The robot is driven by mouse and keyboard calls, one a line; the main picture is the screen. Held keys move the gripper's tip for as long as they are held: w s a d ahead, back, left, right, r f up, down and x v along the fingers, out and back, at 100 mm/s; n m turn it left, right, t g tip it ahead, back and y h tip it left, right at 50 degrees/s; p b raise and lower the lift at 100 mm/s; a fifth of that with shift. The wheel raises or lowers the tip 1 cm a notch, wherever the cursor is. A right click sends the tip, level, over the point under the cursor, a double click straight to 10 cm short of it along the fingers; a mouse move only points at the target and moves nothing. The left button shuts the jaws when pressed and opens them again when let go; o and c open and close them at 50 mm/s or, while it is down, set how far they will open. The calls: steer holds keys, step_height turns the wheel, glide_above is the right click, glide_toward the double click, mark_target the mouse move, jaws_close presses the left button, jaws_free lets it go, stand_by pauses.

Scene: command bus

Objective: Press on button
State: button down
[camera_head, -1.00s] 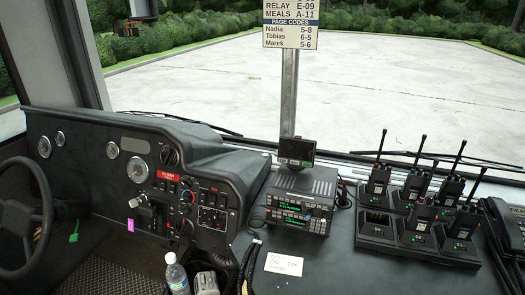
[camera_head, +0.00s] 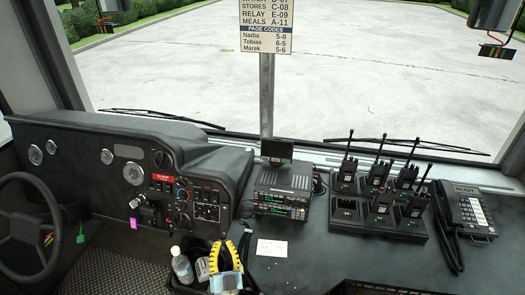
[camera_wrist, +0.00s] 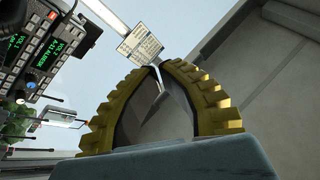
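A black radio unit (camera_head: 284,198) with green lit displays and small buttons sits on the console. It also shows, turned sideways, at the upper left of the wrist view (camera_wrist: 38,50). The dashboard panel (camera_head: 183,205) left of it carries knobs, switches and buttons. Which button is meant cannot be told. My gripper (camera_head: 231,245) has yellow ridged fingers on a blue-grey base and shows at the bottom of the head view, below and left of the radio, touching no button. In the wrist view its fingertips (camera_wrist: 160,70) nearly meet, with nothing held.
A dark bin (camera_head: 187,287) with a water bottle (camera_head: 182,268) stands beside my gripper. A paper note (camera_head: 272,248) lies below the radio. Handheld radios in a charger (camera_head: 375,222) and a phone (camera_head: 473,214) stand to the right. A steering wheel (camera_head: 45,225) is at left.

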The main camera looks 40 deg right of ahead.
steer(key=w+d+r+m+g+y+p, duration=0.1)
steer(key=w+d+g+p, duration=0.15)
steer(key=d, duration=0.25)
steer(key=w+d+r+m+g+p, duration=0.1)
steer(key=w+d+p, duration=0.25)
steer(key=d, duration=0.25)
steer(key=g+y+p, duration=0.3)
steer(key=y+p, duration=0.2)
steer(key=y, duration=0.1)
glide_toward(260, 171)
steer(key=w+a+r, duration=0.2)
steer(key=w+a, duration=0.2)
steer(key=shift+d+r+y, duration=0.5)
steer(key=shift+r+y, duration=0.25)
steer(key=shift+y, duration=0.25)
